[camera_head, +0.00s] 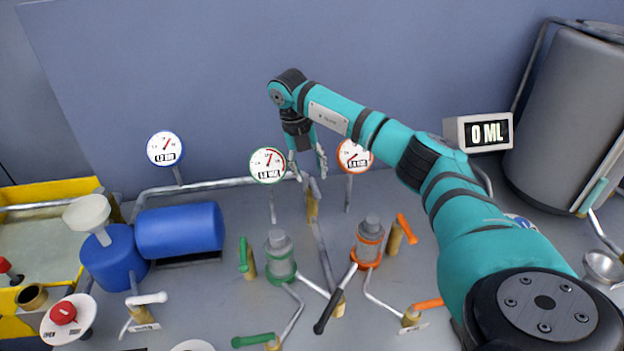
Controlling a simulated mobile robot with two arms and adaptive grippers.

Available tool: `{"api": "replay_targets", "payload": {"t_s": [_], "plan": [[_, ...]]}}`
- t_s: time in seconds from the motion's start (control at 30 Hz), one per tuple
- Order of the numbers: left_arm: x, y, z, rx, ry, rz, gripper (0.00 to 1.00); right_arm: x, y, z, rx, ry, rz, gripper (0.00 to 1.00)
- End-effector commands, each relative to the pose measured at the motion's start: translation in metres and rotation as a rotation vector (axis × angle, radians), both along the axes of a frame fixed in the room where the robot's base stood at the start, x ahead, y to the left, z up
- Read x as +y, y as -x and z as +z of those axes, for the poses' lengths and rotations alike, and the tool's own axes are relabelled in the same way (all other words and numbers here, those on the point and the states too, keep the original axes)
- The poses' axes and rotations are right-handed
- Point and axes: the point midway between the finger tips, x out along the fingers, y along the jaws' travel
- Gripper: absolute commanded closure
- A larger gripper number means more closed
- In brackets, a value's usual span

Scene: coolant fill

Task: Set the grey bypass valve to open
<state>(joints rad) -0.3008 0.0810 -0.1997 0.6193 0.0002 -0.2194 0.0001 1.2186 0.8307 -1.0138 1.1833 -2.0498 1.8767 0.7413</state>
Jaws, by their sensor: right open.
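My right gripper (307,174) is open and points down at the back of the bench, between the green-rimmed and orange-rimmed gauges. Just below its fingers is a brass valve body (312,206) on a pipe. A greyish piece at its top, close to the fingers, may be the grey bypass handle; its position and any contact cannot be told. Nearer on the same pipe line, a dark lever (326,313) slants down-left beside a brass body (339,303). I cannot tell for sure which of these is the bypass valve. My left gripper is not in view.
Green-rimmed (267,165) and orange-rimmed (354,156) gauges flank my right gripper. Green (280,259) and orange (369,244) canisters stand in front, with matching valve handles. A blue tank (180,231) is left; a display (479,131) reading 0 ML is right.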

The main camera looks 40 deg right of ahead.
Motion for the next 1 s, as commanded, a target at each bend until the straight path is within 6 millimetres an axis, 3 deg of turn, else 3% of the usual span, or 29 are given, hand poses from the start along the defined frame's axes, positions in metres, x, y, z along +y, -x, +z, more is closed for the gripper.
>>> {"api": "replay_targets", "payload": {"t_s": [0.2, 0.4, 1.0], "plan": [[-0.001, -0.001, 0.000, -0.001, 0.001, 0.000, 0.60, 0.008, -0.005, 0.047, -0.004, 0.000, -0.001, 0.59], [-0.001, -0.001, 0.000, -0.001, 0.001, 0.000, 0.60, 0.012, -0.008, 0.072, -0.003, 0.000, -0.002, 0.59], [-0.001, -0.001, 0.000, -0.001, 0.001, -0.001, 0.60, 0.013, -0.008, 0.078, -0.001, 0.001, -0.002, 0.59]]}}
